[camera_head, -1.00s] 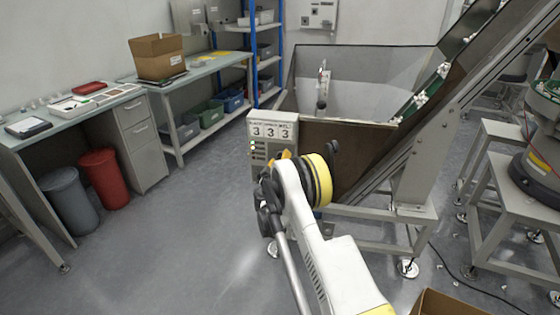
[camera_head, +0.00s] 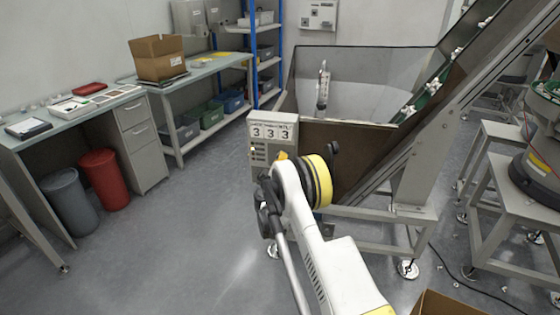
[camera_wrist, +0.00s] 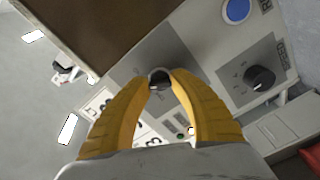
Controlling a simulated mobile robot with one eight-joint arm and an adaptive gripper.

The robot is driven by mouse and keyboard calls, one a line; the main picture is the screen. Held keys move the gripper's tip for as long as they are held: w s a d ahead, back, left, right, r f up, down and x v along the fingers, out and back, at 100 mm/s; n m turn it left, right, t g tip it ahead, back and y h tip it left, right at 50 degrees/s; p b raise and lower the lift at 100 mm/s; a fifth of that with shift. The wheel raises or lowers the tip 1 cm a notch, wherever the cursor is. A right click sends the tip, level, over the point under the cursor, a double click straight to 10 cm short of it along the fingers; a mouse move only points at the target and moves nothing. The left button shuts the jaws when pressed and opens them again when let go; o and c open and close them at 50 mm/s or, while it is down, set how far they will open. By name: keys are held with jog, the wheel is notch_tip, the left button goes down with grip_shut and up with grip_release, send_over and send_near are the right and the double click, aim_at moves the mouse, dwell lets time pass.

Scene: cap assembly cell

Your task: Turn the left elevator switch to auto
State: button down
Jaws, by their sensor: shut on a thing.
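The control box (camera_head: 272,128) stands in front of the hopper, with a display reading 3 3 3 on its upper face. In the wrist view, my gripper (camera_wrist: 160,80) has its two yellow fingers closed on a black knob (camera_wrist: 158,75) on the grey panel. The fingers hide part of the knob, so I cannot read its setting. A second black knob (camera_wrist: 260,78) on a darker plate and a blue round button (camera_wrist: 236,10) sit to the right, clear of the fingers. In the head view my arm hides the fingertips and the knobs.
The hopper (camera_head: 345,137) and the inclined conveyor (camera_head: 432,88) carrying white caps stand close behind and right of the box. A steel stand (camera_head: 500,190) is at the right, and a cardboard box (camera_head: 445,303) at the bottom edge. Open floor (camera_head: 185,230) lies to the left.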

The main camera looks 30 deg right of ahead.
jog(key=n, duration=0.5)
jog(key=shift+n, duration=0.4)
dwell(0.3)
jog(key=c, duration=1.1)
grip_release()
jog(key=v, duration=1.2)
